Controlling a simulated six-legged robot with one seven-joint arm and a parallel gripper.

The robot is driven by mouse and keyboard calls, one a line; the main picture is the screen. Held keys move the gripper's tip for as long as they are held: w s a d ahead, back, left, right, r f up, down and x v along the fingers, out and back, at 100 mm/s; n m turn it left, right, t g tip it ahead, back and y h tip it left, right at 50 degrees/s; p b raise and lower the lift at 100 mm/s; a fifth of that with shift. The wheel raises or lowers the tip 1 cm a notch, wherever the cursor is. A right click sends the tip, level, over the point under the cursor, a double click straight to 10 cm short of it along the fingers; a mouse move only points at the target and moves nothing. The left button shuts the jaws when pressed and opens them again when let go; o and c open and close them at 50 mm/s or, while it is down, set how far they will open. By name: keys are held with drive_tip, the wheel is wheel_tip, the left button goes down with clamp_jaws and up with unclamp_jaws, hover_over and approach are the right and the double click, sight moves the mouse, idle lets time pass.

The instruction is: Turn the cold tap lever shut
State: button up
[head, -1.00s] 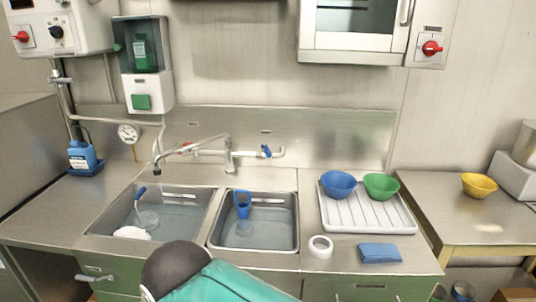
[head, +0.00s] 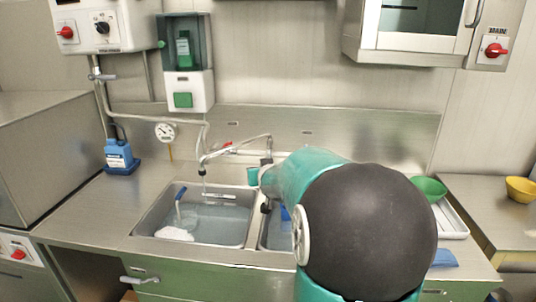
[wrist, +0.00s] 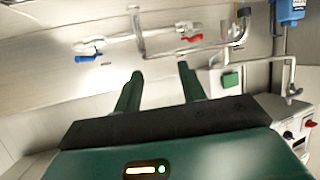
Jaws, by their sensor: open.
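The blue lever (wrist: 88,58), which I take as the cold tap lever, shows at the left end of the tap body (wrist: 132,36) in the wrist view, which looks turned over. The red lever (wrist: 194,38) is at the other end; it also shows in the head view (head: 226,146). In the head view the blue lever is hidden behind my arm. My gripper (wrist: 160,69) is open and empty, its two fingers pointing at the tap. The blue lever lies left of the fingers, apart from them. The spout (head: 203,163) hangs over the left basin (head: 147,222).
The left basin holds water, a blue-handled tool (head: 180,194) and a white item (head: 175,234). My arm covers much of the right basin and drainer.

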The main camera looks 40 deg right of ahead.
drive_tip(key=s+d+f+m+t+h, duration=0.1)
drive_tip(key=s+d+f, duration=0.1)
drive_tip(key=d, duration=0.6)
drive_tip(key=s+d+f+m+t+h, duration=0.1)
drive_tip(key=s+d+f, duration=0.15)
drive_tip(key=d, duration=0.45)
drive_tip(key=s+d+f+m+t+h, duration=0.1)
drive_tip(key=s+d+f, duration=0.1)
drive_tip(key=d, duration=0.6)
drive_tip(key=x, duration=1.3)
drive_tip(key=shift+w, duration=0.4)
drive_tip(key=shift+c, duration=0.2)
clamp_jaws()
